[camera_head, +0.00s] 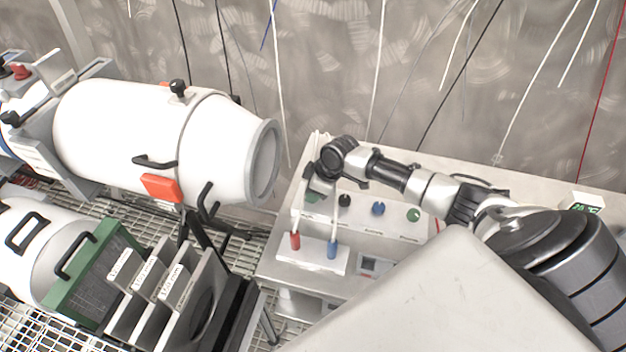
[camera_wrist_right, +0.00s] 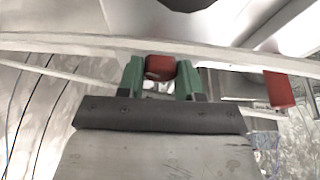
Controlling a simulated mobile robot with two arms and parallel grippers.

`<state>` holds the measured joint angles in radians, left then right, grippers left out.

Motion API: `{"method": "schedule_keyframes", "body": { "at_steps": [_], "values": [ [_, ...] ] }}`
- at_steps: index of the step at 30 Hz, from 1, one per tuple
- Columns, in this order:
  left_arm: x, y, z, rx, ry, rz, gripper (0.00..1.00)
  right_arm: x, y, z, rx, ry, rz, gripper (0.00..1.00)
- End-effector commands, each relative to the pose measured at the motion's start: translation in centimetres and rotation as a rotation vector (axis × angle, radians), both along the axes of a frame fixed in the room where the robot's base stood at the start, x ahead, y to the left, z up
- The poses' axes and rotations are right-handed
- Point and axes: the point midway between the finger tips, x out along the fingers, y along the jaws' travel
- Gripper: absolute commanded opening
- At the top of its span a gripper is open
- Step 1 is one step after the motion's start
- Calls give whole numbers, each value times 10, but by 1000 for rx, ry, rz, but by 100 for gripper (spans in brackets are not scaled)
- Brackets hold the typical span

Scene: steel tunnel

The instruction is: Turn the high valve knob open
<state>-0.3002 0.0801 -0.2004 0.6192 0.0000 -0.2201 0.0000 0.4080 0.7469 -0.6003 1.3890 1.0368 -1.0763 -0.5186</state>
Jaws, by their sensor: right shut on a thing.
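My right gripper (camera_head: 313,197) reaches in from the right to the left end of a console (camera_head: 395,236). In the right wrist view its two green fingertips (camera_wrist_right: 160,80) are closed around a small red knob (camera_wrist_right: 160,67). I take this as the valve knob, but no label on it can be read. In the head view the gripper and wrist hide the held knob. To its right on the console are a black knob (camera_head: 344,200), a blue knob (camera_head: 378,208) and a green knob (camera_head: 413,215). My left gripper is not in view.
A red handle (camera_head: 295,241) and a blue handle (camera_head: 332,249) stand on a white block below the knobs. A large white cylinder (camera_head: 140,135) lies at the left, above a rack of panels (camera_head: 165,290). Cables hang along the back wall.

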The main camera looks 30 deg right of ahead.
Motion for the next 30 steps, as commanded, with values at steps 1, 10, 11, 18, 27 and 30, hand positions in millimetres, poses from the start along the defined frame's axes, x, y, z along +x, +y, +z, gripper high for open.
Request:
{"method": "schedule_keyframes", "body": {
  "at_steps": [1, 10, 11, 18, 27, 30],
  "values": [
    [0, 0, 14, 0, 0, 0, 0, 0, 1, 7, 3, 0, -46, 12],
    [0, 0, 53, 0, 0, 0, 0, -1, 2, 7, 1, 0, -331, 12],
    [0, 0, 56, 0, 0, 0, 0, -1, 3, 7, 2, 0, -359, 12],
    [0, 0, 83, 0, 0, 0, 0, -1, 3, 7, 1, 0, -587, 12],
    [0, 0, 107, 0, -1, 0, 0, 0, 4, 5, 2, 0, -835, 12],
    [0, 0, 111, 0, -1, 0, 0, 0, 4, 4, 1, -1, -897, 12]
  ]
}}
